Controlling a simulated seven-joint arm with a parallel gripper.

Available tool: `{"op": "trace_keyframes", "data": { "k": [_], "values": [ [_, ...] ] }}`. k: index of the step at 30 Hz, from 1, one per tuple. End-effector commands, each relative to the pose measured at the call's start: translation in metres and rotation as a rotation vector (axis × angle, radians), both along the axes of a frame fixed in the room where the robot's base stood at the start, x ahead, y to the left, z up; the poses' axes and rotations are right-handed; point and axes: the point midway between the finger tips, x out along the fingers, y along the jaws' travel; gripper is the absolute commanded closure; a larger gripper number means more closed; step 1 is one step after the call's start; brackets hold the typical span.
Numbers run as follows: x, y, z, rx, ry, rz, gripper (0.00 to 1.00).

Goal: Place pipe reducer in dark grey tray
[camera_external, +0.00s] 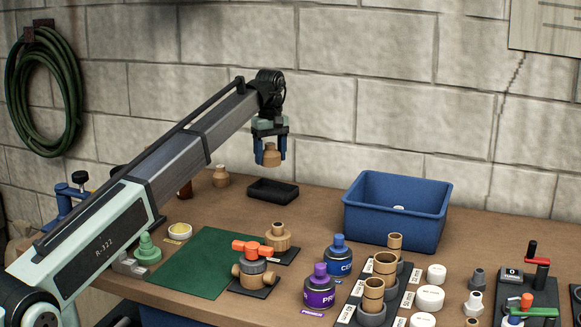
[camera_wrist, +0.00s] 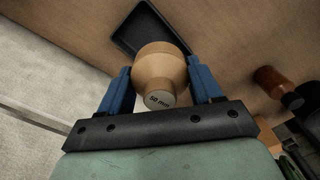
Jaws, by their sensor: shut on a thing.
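The pipe reducer (camera_external: 271,156) is a tan stepped piece held upright between the blue fingers of my gripper (camera_external: 270,158). In the wrist view the reducer (camera_wrist: 160,70) sits between both fingers of my gripper (camera_wrist: 160,85), with a "50 mm" mark on its narrow end. The dark grey tray (camera_external: 272,190) stands on the bench below the gripper, near the wall. The reducer is in the air above the tray, apart from it. In the wrist view the tray (camera_wrist: 128,38) lies beyond the reducer, which covers part of it. The tray's visible floor is empty.
A similar tan fitting (camera_external: 221,177) stands left of the tray. A large blue bin (camera_external: 397,219) stands to the right. A green mat (camera_external: 195,265), a valve with an orange handle (camera_external: 253,270) and several bottles and fittings fill the front. A reddish-brown piece (camera_wrist: 270,80) shows in the wrist view.

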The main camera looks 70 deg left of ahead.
Motion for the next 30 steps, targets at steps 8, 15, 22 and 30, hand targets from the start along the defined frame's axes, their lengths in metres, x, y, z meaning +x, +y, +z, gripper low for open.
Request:
{"op": "trace_keyframes", "data": {
  "k": [8,15,22,30],
  "values": [
    [0.010,0.006,0.002,0.002,-0.006,-0.274,0.71],
    [0.010,0.006,0.002,0.003,-0.008,-0.430,0.71],
    [0.010,0.006,-0.014,0.003,-0.007,-0.458,0.71],
    [0.010,0.005,-0.055,0.002,-0.007,-0.456,0.71]
  ]
}}
